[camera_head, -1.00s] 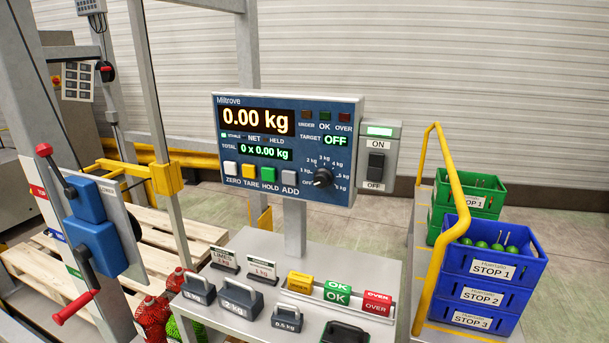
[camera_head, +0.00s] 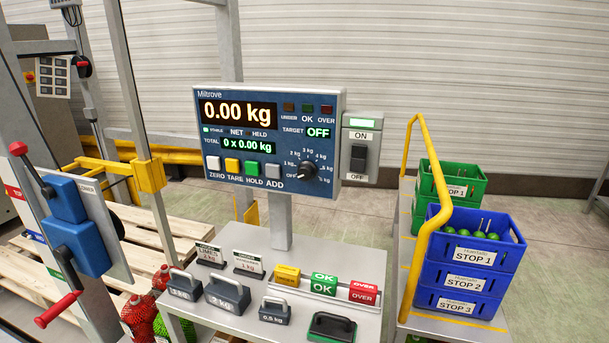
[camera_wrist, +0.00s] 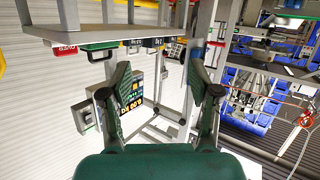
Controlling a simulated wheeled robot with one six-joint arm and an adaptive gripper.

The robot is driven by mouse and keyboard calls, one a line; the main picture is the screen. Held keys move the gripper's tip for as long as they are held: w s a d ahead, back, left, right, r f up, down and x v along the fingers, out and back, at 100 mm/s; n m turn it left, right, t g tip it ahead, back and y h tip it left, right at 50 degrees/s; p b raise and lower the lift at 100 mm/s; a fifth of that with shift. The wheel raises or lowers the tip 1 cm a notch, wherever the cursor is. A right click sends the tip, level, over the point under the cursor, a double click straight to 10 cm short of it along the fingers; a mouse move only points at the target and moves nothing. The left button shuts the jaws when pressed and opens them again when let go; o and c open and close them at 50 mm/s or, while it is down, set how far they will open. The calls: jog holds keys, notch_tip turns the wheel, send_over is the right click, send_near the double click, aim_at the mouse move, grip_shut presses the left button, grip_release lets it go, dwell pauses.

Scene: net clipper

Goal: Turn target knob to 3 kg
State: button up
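The target knob (camera_head: 308,170) is a small black dial at the lower right of the blue scale panel (camera_head: 215,170). Its scale runs from OFF through 1 kg to several kg. The TARGET readout (camera_head: 318,133) shows OFF, and the main display (camera_head: 238,111) shows 0.00 kg. My gripper (camera_wrist: 165,90) is open and empty in the wrist view, and it is not in the head view. The panel appears upside down in the wrist view (camera_wrist: 131,112), partly behind the left finger. I cannot make out the knob there.
An ON/OFF switch box (camera_head: 361,150) adjoins the panel's right side. Below, a grey table (camera_head: 240,328) holds weights, signs and coloured blocks. A yellow rail (camera_head: 424,230) and blue crates (camera_head: 467,262) stand at right. A blue lever unit (camera_head: 80,230) is at left.

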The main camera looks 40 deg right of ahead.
jog(key=w+f+n, duration=0.2)
jog(key=w+n, duration=0.1)
jog(key=w, duration=0.5)
jog(key=n+g+h, duration=0.3)
jog(key=g+h, duration=0.1)
jog(key=h, duration=1.1)
send_near(304, 175)
jog(key=x, duration=0.9)
jog(key=shift+w+d, duration=0.25)
jog(key=shift+d, duration=0.05)
jog(key=c, duration=1.1)
